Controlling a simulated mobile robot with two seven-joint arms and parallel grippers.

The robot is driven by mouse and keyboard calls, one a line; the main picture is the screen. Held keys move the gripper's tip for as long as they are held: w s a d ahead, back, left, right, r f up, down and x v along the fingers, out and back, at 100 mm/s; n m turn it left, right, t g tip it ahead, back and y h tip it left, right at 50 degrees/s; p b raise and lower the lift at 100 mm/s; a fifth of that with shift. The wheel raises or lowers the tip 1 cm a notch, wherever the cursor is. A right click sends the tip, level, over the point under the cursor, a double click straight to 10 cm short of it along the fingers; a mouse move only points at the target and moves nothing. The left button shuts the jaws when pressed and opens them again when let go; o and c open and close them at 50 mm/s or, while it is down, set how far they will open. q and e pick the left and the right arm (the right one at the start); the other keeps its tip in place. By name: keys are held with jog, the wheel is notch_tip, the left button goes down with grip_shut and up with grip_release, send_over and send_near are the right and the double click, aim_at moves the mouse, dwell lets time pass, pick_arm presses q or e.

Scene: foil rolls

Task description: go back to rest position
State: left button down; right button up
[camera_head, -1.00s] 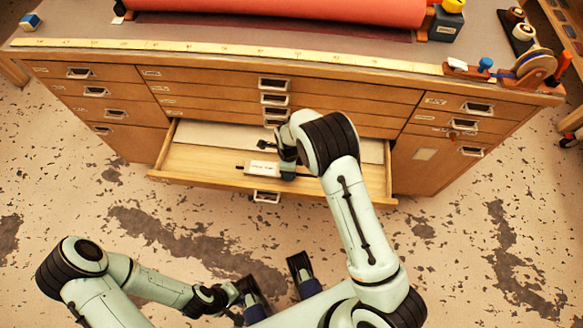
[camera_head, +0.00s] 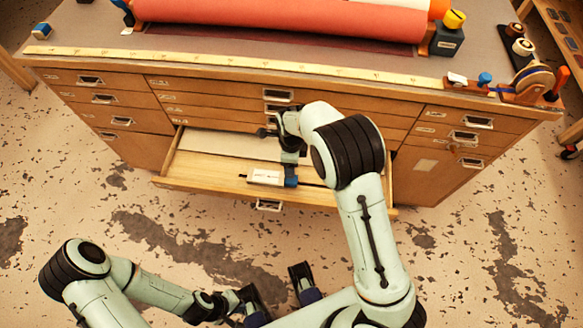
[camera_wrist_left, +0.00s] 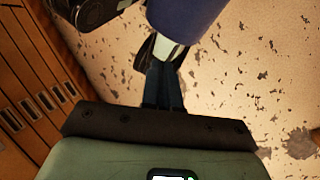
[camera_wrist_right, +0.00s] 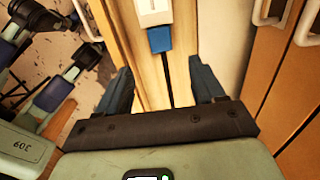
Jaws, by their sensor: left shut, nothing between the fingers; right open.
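My right gripper (camera_head: 290,150) is above the open drawer (camera_head: 215,185) of the wooden cabinet. In the right wrist view its two dark blue fingers (camera_wrist_right: 160,75) are spread apart with nothing held. A white labelled item with a blue end (camera_head: 265,177) lies in the drawer near the front; it also shows in the right wrist view (camera_wrist_right: 155,15), beyond the fingers. My left gripper is low in front of the cabinet, only partly readable in the head view (camera_head: 236,300). In the left wrist view its fingers (camera_wrist_left: 165,72) are together and empty, over the floor.
The wooden cabinet (camera_head: 110,150) has several shut drawers around the open one. On its top lie a large red roll (camera_head: 280,18), a yellow measuring strip (camera_head: 250,62) and a tape dispenser (camera_head: 530,82). The speckled floor (camera_head: 480,250) in front is clear.

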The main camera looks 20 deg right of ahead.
pick_arm(q)
jog(key=shift+r, duration=0.1)
pick_arm(e)
jog(key=shift+r, duration=1)
